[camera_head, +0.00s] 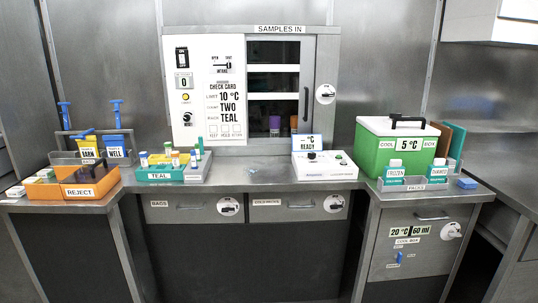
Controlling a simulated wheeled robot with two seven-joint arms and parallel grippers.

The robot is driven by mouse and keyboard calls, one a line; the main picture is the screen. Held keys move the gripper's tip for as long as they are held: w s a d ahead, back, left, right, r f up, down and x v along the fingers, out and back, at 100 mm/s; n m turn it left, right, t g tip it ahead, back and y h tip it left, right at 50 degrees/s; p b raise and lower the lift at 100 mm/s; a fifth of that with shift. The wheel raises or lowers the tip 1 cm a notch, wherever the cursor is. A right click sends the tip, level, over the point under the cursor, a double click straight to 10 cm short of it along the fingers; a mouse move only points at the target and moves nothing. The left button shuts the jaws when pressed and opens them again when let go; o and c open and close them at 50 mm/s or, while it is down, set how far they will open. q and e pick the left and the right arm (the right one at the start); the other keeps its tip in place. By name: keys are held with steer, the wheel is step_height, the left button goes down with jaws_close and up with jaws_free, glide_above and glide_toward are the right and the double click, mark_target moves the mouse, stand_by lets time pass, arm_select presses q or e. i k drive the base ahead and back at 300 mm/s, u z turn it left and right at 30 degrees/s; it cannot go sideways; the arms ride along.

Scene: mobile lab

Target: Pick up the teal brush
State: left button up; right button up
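I cannot make out a clear teal brush. A teal tray (160,175) labelled TEAL stands on the counter left of centre and holds several small vials with white, green and blue parts. A slim teal upright item (201,146) shows at its back right, too small to identify. Two blue T-shaped handles (64,115) (116,113) stand upright in a grey rack at the left, behind the labels BARN and WELL. Neither of my grippers is in view.
An orange REJECT tray (92,187) is at the left. A white cabinet (250,90), a white device (323,167) and a green cool box (397,147) line the back. A small bluish item (253,171) lies on the mostly clear middle counter. A blue block (466,184) is at right.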

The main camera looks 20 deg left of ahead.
mark_target(200, 139)
steer(key=z, duration=0.1)
steer(key=i, duration=1.45)
steer(key=u, duration=1.3)
steer(key=i, duration=1.05)
steer(key=u, duration=1.2)
